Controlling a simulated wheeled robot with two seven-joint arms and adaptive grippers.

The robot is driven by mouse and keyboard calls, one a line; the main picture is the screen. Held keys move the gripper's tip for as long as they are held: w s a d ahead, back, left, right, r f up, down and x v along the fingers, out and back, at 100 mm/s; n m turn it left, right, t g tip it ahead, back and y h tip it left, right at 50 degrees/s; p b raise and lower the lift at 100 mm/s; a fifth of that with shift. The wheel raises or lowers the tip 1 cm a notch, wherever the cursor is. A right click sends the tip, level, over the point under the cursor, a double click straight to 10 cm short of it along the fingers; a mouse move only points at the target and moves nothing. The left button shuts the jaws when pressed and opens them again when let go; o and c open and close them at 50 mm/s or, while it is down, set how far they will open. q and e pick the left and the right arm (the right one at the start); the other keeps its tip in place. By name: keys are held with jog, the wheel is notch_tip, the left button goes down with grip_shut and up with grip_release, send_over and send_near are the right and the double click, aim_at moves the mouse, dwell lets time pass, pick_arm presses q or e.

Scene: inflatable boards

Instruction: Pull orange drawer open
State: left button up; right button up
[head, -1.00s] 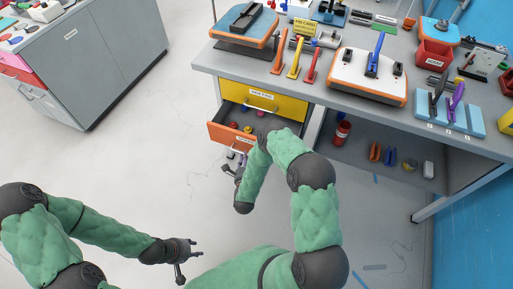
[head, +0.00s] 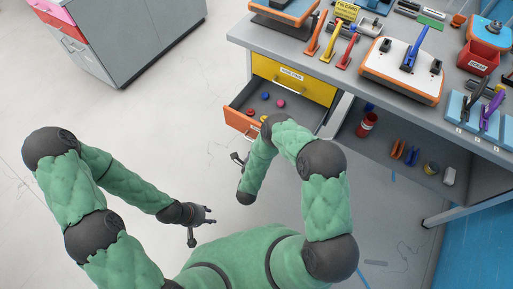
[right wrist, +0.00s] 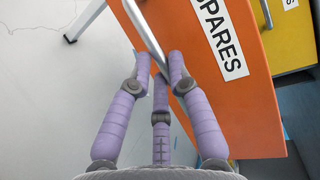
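The orange drawer (head: 243,124) under the workbench is pulled out, with several small coloured pieces inside. In the right wrist view its orange front (right wrist: 225,90) carries a SPARES label, and its metal handle bar (right wrist: 145,28) runs between my purple fingers. My right gripper (right wrist: 162,62) is closed around this handle, with the fingertips on both sides of it. In the head view the right gripper (head: 238,160) is small and partly hidden by my right arm. My left gripper (head: 207,217) is open and empty over the bare floor, left of the drawer.
A yellow drawer (head: 292,80) sits shut above the orange one. The workbench top (head: 340,75) holds tools and inflatable boards. Open shelf space with a red can (head: 367,124) lies to the right. A grey cabinet (head: 135,40) stands at upper left. The floor between is clear.

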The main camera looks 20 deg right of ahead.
jog(key=o, duration=0.4)
jog(key=v, duration=1.2)
jog(key=shift+f, duration=0.1)
